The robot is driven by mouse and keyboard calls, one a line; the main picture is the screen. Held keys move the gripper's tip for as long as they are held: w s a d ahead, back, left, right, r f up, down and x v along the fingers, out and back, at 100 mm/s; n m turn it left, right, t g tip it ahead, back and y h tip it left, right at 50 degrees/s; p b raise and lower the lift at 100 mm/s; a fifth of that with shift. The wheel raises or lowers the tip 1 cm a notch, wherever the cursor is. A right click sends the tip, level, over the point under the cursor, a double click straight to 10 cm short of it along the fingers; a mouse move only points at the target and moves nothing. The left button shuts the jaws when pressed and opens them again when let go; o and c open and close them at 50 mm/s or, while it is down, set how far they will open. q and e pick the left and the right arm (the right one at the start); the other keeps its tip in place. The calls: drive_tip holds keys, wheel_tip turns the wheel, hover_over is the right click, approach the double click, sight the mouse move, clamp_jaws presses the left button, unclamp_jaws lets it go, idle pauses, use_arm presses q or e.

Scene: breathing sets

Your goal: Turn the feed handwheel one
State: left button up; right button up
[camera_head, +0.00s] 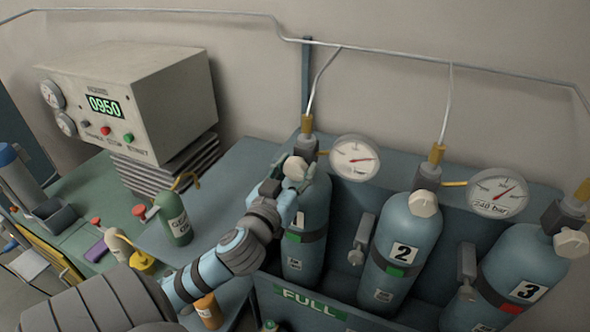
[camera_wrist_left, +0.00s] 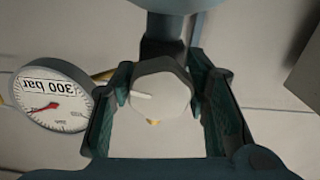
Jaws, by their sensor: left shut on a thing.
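The feed handwheel of cylinder one (camera_head: 296,168) is a pale, many-sided knob on the valve at the top of the leftmost blue cylinder (camera_head: 309,222). My left gripper (camera_head: 299,172) reaches in from the left and is shut on this knob. In the left wrist view the handwheel (camera_wrist_left: 160,90) sits between the two dark green fingers of the gripper (camera_wrist_left: 162,98), with a pale line mark on its face. The cylinder's number label is mostly hidden by my left arm. My right gripper is not in view.
A gauge (camera_head: 355,158) stands just right of the handwheel. Cylinders two (camera_head: 398,240) and three (camera_head: 525,275) stand to the right in the same rack, with a second gauge (camera_head: 498,193). A control box (camera_head: 135,95) and a green bottle (camera_head: 174,220) are at left.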

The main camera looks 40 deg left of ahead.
use_arm(q)
drive_tip(key=n, duration=0.5)
drive_tip(key=shift+d+r+n, duration=0.15)
drive_tip(key=shift+n, duration=0.15)
drive_tip(key=n, duration=0.9)
drive_tip(key=shift+w+d+r+n, duration=0.1)
drive_tip(key=shift+r+n, duration=0.1)
drive_tip(key=shift+n, duration=0.2)
drive_tip(key=n, duration=0.4)
drive_tip(key=shift+r+n, duration=0.1)
drive_tip(key=shift+n, duration=0.2)
drive_tip(key=o, duration=1.2)
drive_tip(key=shift+c, duration=0.2)
